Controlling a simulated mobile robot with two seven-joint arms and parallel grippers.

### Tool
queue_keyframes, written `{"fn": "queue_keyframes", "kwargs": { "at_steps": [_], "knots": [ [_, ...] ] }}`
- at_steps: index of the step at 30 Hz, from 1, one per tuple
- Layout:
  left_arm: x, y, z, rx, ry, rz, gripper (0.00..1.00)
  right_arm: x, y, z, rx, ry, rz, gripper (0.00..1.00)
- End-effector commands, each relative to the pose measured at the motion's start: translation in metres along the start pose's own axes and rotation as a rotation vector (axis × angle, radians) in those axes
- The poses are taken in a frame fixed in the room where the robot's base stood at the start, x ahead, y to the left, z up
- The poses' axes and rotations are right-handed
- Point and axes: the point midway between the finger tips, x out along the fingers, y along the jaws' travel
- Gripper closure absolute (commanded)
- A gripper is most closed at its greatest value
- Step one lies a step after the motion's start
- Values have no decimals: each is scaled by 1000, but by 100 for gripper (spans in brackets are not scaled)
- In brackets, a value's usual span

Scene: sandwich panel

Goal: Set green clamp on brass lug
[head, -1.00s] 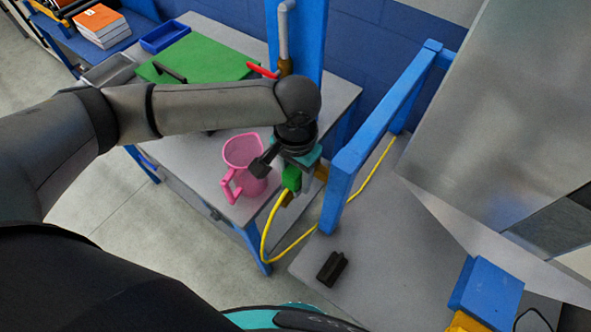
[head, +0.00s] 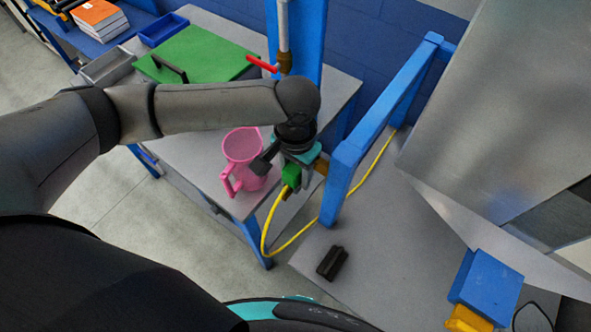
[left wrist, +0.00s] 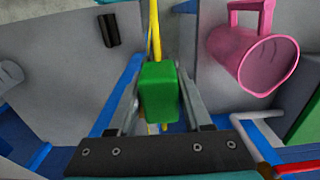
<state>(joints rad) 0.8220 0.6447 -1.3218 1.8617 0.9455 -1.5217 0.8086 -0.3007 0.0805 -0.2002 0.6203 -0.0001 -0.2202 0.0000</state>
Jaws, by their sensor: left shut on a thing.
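My left gripper (head: 293,174) is shut on the green clamp (head: 291,177). In the left wrist view the clamp (left wrist: 159,92) sits between the two grey fingers, and a yellow cable runs from it. A brass piece (head: 321,168), likely the lug, shows just right of the gripper in the head view. The gripper and clamp partly hide it, and I cannot tell whether the clamp touches it. My right gripper is not in view.
A pink jug (head: 243,146) stands close to the left of the gripper. A blue frame (head: 348,160) rises to its right. A red-handled valve (head: 262,63) is behind. A black block (head: 332,263) lies on the grey surface in front.

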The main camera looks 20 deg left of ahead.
Motion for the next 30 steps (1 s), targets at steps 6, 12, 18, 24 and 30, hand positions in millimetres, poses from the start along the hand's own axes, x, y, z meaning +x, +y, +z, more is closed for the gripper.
{"fn": "queue_keyframes", "kwargs": {
  "at_steps": [6,12,18,24,30],
  "knots": [
    [3,0,0,0,0,1,100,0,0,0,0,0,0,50],
    [6,0,0,0,0,1,100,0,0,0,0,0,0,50],
    [6,0,0,0,0,1,32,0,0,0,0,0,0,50],
    [6,0,0,0,0,1,16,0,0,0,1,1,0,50],
    [6,0,0,0,-1,0,16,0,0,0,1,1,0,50]
  ]
}}
